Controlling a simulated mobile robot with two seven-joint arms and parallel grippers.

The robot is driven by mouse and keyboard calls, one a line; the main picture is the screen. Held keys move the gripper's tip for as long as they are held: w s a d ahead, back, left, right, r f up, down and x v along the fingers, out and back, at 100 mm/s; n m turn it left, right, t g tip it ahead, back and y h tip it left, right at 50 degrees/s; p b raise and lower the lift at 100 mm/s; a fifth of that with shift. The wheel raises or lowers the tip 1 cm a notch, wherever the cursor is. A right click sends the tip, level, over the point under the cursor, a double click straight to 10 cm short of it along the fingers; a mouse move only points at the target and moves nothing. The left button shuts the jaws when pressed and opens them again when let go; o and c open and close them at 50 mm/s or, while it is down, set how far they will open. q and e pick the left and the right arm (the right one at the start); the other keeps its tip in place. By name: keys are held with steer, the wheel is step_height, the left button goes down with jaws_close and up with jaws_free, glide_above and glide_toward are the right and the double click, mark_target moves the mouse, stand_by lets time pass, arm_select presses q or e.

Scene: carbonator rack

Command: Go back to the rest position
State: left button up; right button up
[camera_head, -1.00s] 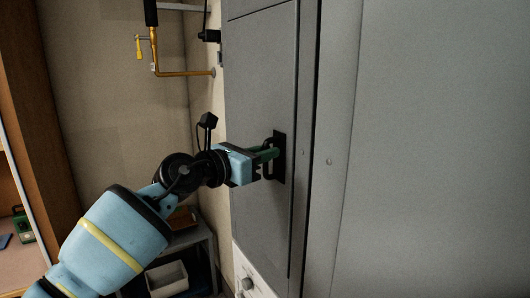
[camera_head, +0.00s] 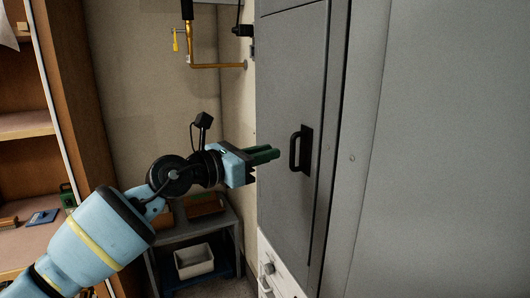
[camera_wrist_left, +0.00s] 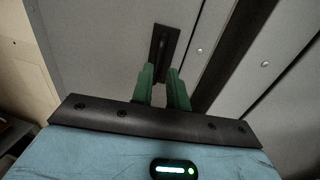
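My left gripper (camera_head: 268,154) has green fingers and a blue body. In the head view it is in front of the grey cabinet door (camera_head: 290,90), to the left of the black door handle (camera_head: 300,150) and apart from it. In the left wrist view the two green fingers (camera_wrist_left: 163,85) stand apart with nothing between them, and the handle (camera_wrist_left: 163,45) lies beyond their tips. The cabinet door looks closed. My right gripper is not in view.
A wooden shelf (camera_head: 75,110) stands at the left. A small grey table (camera_head: 190,232) holds a white bin (camera_head: 194,261) on its lower level. A yellow pipe (camera_head: 215,66) runs on the back wall. White drawers (camera_head: 275,270) are below the cabinet door.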

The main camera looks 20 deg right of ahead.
arm_select(q)
steer(key=s+a+f+n+t+y, duration=0.1)
steer(key=a+f+n+t+y, duration=0.25)
steer(key=a+f+n, duration=0.55)
steer(key=s+a+f+n+t+y, duration=0.2)
steer(key=a+f+n+t, duration=0.3)
steer(key=f+n, duration=0.85)
steer(key=s+a+f+n+t+y, duration=0.15)
steer(key=a+f+n+t, duration=0.25)
steer(key=a+f+n, duration=0.55)
steer(key=s+a+f+n+g+y, duration=0.2)
steer(key=s+a+f+n+y, duration=0.15)
steer(key=s+f+n, duration=0.35)
steer(key=s+a+f+n+g+y, duration=0.1)
steer(key=s+a+f+n+y, duration=0.3)
steer(key=f, duration=0.5)
steer(key=s+a+f+n+g, duration=0.2)
steer(key=s+a+f+n, duration=0.1)
steer(key=s, duration=0.6)
steer(key=s+a+f+n+g, duration=0.2)
steer(key=s+a+f, duration=0.3)
steer(key=s, duration=0.3)
steer(key=shift+s+a+n+g+y, duration=0.35)
steer(key=shift+a+n+y, duration=0.15)
steer(key=shift+a, duration=0.25)
